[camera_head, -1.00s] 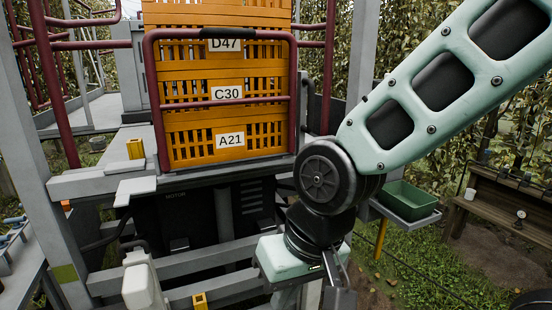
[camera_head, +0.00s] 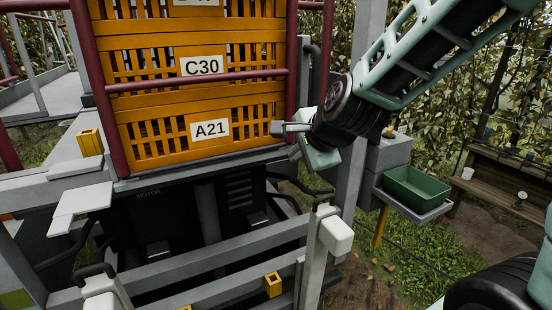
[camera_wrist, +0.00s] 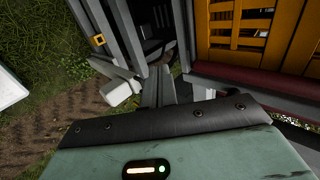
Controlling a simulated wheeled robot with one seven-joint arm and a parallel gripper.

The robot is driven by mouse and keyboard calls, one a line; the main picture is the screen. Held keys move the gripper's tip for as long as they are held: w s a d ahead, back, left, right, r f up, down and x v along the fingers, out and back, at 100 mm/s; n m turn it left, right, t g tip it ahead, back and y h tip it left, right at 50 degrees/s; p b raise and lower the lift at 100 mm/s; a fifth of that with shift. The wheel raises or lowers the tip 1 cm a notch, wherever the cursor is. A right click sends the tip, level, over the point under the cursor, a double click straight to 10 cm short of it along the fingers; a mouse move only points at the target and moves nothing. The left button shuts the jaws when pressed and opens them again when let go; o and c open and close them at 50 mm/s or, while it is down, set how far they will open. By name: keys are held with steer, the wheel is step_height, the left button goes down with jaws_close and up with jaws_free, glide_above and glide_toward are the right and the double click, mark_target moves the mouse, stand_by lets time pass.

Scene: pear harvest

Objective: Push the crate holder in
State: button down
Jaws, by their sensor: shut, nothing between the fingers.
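The crate holder (camera_head: 108,120) is a dark red tube frame around a stack of orange slatted crates. The label A21 is on the lowest crate (camera_head: 155,148), with C30 above it; the top label is cut off. In the wrist view a dark red bar of the holder (camera_wrist: 262,82) runs below the orange slats at the right. My gripper (camera_head: 279,128) is shut and empty, by the lower right corner of the holder, its tip in front of the crate's right edge. I cannot tell whether it touches the holder.
A green bin (camera_head: 415,188) stands on a small shelf right of the gripper. Grey beams and a white-capped post (camera_head: 336,236) stand below and in front. A yellow block (camera_head: 90,142) sits on the ledge at the left. A wooden bench (camera_head: 500,195) is at the far right.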

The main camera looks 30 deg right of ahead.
steer(key=w+f+p, duration=0.2)
steer(key=w+f, duration=0.3)
steer(key=w, duration=0.4)
steer(key=shift+w, duration=0.25)
steer(key=shift+f, duration=0.1)
